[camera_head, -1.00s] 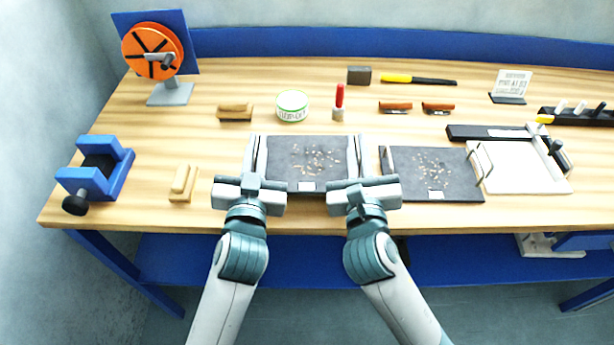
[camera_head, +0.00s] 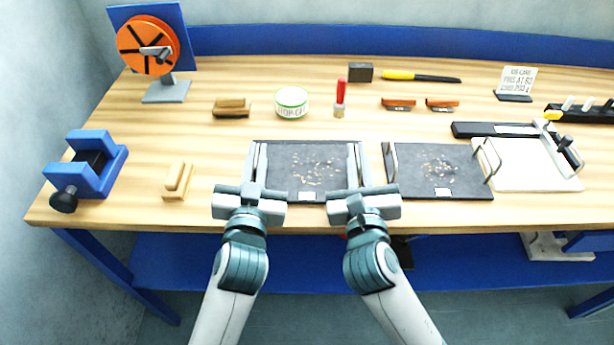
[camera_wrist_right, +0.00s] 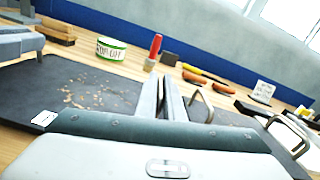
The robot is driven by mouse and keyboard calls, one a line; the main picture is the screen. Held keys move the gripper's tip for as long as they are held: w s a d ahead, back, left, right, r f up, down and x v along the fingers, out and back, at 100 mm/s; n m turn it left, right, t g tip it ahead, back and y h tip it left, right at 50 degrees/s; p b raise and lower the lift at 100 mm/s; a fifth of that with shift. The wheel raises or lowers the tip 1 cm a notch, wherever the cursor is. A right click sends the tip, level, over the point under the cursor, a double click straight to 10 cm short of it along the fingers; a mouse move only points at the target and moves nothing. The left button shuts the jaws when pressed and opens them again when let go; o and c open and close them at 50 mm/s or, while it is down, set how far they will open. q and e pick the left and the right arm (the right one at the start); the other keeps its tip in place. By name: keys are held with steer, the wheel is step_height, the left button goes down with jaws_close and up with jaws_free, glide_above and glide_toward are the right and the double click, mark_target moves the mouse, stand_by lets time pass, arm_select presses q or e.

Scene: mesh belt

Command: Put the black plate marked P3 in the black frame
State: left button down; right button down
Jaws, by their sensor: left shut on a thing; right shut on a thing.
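A black plate (camera_head: 305,168) with pale crumbs and a small white label lies between my two grippers, close to the bench's front edge. Its label is too small to read. My left gripper (camera_head: 259,162) is shut at its left edge, seemingly on its handle. My right gripper (camera_head: 357,162) is shut at its right edge; the right wrist view shows these fingers (camera_wrist_right: 165,98) together there, hiding the handle. A second black plate (camera_head: 430,172) with crumbs, a label and wire handles lies just to the right. I cannot make out a separate black frame or the mark P3.
A white board with a black bar and lever (camera_head: 525,168) adjoins the second plate. Blue vise (camera_head: 88,165) and tan block (camera_head: 177,181) stand left.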

arm_select(q)
steer(key=c, duration=1.9)
jaws_free()
arm_select(e)
steer(key=c, duration=1.9)
jaws_free()
arm_select(q)
steer(key=shift+s, duration=0.1)
steer(key=shift+s+a, duration=0.1)
steer(key=shift+s, duration=5.85)
arm_select(e)
steer(key=shift+s, duration=0.15)
steer(key=s, duration=1.1)
steer(key=shift+s, duration=0.4)
